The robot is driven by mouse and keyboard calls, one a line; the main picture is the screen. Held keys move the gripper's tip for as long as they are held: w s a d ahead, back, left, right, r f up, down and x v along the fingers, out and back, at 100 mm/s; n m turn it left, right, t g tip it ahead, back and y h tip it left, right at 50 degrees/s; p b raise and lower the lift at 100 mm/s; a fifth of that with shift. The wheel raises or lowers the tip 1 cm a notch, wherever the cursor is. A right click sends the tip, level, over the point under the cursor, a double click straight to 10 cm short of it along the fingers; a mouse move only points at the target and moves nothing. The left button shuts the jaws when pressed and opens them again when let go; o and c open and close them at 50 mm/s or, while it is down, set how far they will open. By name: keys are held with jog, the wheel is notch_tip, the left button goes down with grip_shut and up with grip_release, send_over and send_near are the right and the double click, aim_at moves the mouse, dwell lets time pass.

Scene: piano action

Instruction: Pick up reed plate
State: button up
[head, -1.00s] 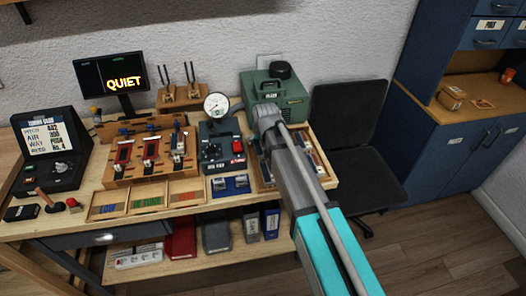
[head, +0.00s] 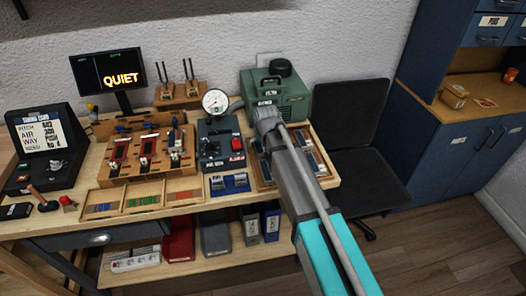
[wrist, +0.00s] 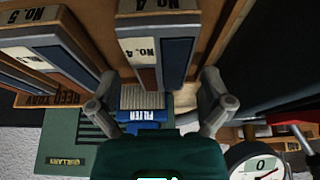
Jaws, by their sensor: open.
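A plate marked No. 4 (wrist: 146,48) fills the upper middle of the wrist view. A plate marked No. 5 (wrist: 50,45) lies to its left. They sit in the wooden reed tray (wrist: 62,92), which the head view shows at the bench's right end (head: 332,181), partly behind my arm. My gripper (wrist: 158,82) is open, its grey fingers on either side of the No. 4 plate's near end in the picture. Contact cannot be told. In the head view my arm hides the fingers.
The green blower box (head: 284,97) stands directly behind the tray. A dark test unit (head: 214,142) with a round gauge (head: 215,101) stands to the left. A black chair (head: 348,125) is to the right. Small compartment trays (head: 143,202) line the bench front.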

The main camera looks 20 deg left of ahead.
jog(key=shift+w+a+f, duration=0.1)
jog(key=shift+w+f, duration=0.05)
jog(key=shift+f, duration=0.35)
jog(key=c, duration=1.1)
